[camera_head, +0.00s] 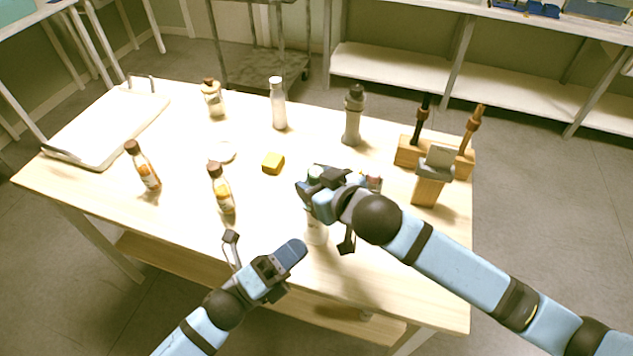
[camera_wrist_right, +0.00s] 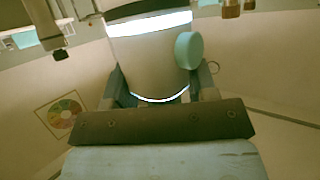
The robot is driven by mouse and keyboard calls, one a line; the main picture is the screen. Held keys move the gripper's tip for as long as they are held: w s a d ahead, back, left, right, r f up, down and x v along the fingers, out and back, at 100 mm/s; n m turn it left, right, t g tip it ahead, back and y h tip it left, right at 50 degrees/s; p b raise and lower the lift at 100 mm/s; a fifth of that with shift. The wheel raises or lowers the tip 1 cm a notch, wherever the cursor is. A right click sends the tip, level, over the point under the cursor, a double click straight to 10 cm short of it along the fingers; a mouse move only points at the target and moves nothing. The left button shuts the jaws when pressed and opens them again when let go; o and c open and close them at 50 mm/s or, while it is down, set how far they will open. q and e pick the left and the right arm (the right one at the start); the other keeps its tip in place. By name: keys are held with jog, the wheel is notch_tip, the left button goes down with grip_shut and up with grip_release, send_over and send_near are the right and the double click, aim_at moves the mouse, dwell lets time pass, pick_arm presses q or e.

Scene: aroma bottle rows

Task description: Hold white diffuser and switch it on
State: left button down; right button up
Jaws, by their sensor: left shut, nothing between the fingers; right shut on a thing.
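The white diffuser (camera_head: 316,232) stands near the front edge of the table, partly hidden by my right gripper (camera_head: 309,196) in the head view. My right gripper is shut around its body. In the right wrist view the diffuser (camera_wrist_right: 150,68) is a white cylinder between the fingers, with a bright band near its top, a thin bright line lower down and a round teal knob (camera_wrist_right: 189,50) on its side. My left gripper (camera_head: 293,252) is shut and empty, in front of and to the left of the diffuser, apart from it.
Two amber bottles (camera_head: 147,171) (camera_head: 222,193), a yellow block (camera_head: 273,163) and a white disc (camera_head: 222,152) are to the left. A jar (camera_head: 213,101), white bottle (camera_head: 278,107) and grey bottle (camera_head: 352,119) stand behind. A wooden stand (camera_head: 408,153) is at right, a tray (camera_head: 75,150) far left.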

dwell(0.3)
jog(key=o, duration=1.1)
jog(key=shift+c, duration=0.2)
